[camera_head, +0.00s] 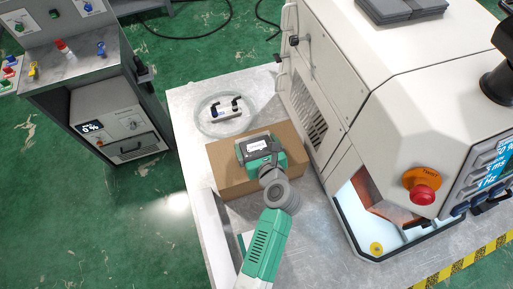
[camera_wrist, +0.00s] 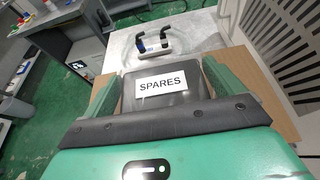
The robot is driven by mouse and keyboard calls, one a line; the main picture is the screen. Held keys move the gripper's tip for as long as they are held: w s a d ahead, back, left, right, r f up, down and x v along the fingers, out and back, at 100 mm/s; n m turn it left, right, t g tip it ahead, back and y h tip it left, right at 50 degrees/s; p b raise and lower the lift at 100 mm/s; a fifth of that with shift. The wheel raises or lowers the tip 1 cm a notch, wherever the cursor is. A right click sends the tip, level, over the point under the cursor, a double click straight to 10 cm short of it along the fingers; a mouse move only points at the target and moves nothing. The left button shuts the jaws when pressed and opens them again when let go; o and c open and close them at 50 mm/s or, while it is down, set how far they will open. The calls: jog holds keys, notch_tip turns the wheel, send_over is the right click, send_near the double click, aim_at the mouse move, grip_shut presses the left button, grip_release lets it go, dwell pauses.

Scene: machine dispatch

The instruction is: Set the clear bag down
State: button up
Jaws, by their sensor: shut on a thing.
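My gripper (camera_head: 262,158) is over the brown box on the metal table. In the wrist view its two green fingers (camera_wrist: 168,88) stand on either side of a dark grey, bag-like thing (camera_wrist: 193,97) with a white label reading SPARES, and are shut on it. It looks grey rather than clear here, and I cannot tell whether it touches the box. Its label also shows in the head view (camera_head: 257,145). A clear round outline (camera_head: 202,124) lies on the table beyond the box, around a white block (camera_head: 226,113) with black and blue parts.
The brown box (camera_head: 229,184) sits on the grey metal table (camera_head: 186,97). A white machine (camera_head: 345,75) with a red stop button (camera_head: 423,195) stands close on the right. A control cabinet (camera_head: 115,110) stands at the left, across open green floor.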

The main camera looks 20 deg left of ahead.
aim_at(257, 148)
jog(key=shift+w+a+f, duration=0.1)
jog(key=shift+w+a, duration=0.15)
jog(key=shift+w, duration=0.2)
notch_tip(257, 148, down, 4)
jog(key=shift+r+b, duration=0.15)
jog(key=shift+b, duration=0.55)
jog(key=shift+r, duration=0.1)
jog(key=o, duration=0.6)
jog(key=shift+o, duration=0.2)
jog(key=shift+r, duration=0.1)
jog(key=p+v, duration=0.2)
jog(key=v, duration=1)
